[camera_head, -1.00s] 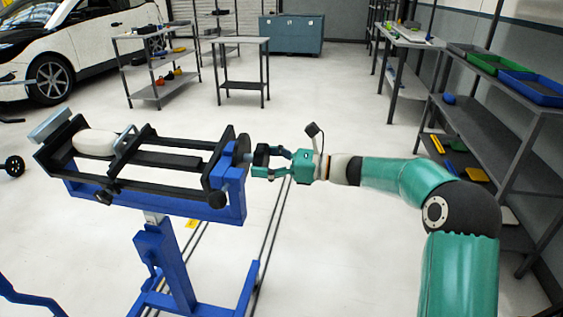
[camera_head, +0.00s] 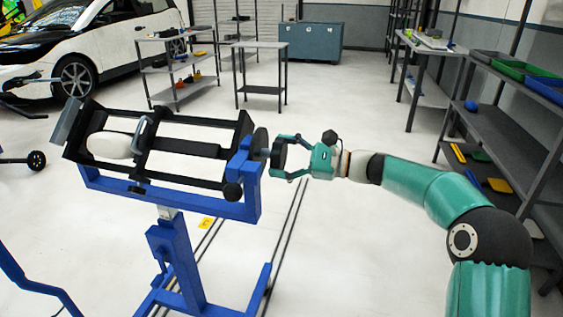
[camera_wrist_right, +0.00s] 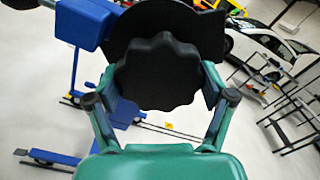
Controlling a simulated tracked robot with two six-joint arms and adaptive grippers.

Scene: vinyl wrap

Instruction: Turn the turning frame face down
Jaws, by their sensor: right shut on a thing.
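The black turning frame (camera_head: 190,148) sits on a blue stand (camera_head: 178,255) at left in the head view, tilted about its long axis. A white rounded part (camera_head: 112,145) is held in it by a clamp bar, its surface visible to the camera. My right gripper (camera_head: 282,155) is shut on the dark scalloped knob (camera_head: 279,150) at the frame's right end. In the right wrist view, the knob (camera_wrist_right: 160,72) sits between both fingers (camera_wrist_right: 160,105), with a black disc behind it. My left gripper is not in view.
A dark shelf unit with green and blue trays (camera_head: 525,70) stands at right. A small grey table (camera_head: 260,65) and a blue cabinet (camera_head: 310,40) stand at the back, and a white car at back left. Floor around the stand is mostly clear.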

